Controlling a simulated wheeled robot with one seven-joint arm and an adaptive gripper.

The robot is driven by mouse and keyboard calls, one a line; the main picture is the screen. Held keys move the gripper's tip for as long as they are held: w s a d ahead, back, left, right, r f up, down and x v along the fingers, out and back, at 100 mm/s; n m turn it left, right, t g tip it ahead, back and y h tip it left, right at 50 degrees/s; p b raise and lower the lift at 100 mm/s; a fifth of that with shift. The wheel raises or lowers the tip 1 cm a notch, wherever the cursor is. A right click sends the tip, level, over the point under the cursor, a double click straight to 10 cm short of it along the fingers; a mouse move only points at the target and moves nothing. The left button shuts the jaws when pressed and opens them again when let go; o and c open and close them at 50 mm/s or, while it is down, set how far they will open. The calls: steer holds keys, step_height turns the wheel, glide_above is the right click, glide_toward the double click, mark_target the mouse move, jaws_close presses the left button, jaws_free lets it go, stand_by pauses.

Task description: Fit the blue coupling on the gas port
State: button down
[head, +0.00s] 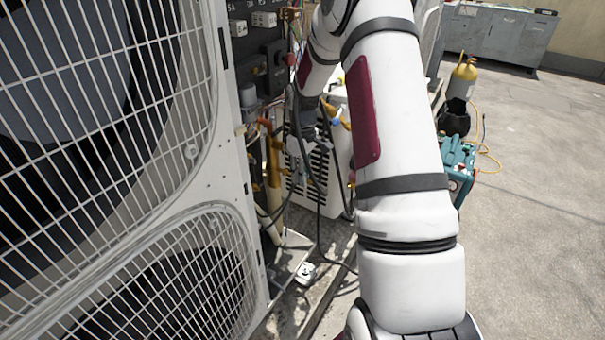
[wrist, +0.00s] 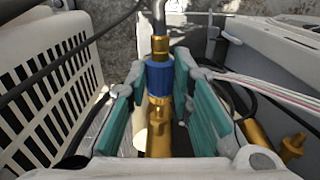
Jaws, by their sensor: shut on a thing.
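The blue coupling (wrist: 159,74) is a blue collar with a brass end and a bent silver tube above it in the wrist view. My gripper (wrist: 160,84) has its teal pads on both sides of the collar and is shut on it. A brass fitting (wrist: 158,138) lies in line just below the collar, and I cannot tell whether it is the gas port or part of the coupling. In the head view my gripper (head: 308,128) is small beside the condenser's open side, and its hold is too small to make out.
Another brass valve (wrist: 258,142) lies at lower right in the wrist view. A white louvred unit (head: 318,178) stands close behind my gripper, with dark hoses around it. A condenser grille (head: 110,110) fills the left. A teal machine (head: 458,160) and yellow cylinder (head: 463,77) stand right.

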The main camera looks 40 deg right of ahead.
steer(key=shift+w+a, duration=0.25)
steer(key=shift+w, duration=0.45)
steer(key=shift+w+a, duration=0.2)
steer(key=shift+w, duration=0.45)
stand_by(1.7)
steer(key=c, duration=1.3)
jaws_free()
steer(key=shift+s+d+p, duration=0.4)
steer(key=shift+s, duration=0.8)
steer(key=shift+s+d+p, duration=0.35)
steer(key=shift+s+d, duration=0.1)
steer(key=shift+s, duration=0.75)
steer(key=shift+s+d+p, duration=0.4)
steer(key=shift+s, duration=0.8)
steer(key=shift+r, duration=0.1)
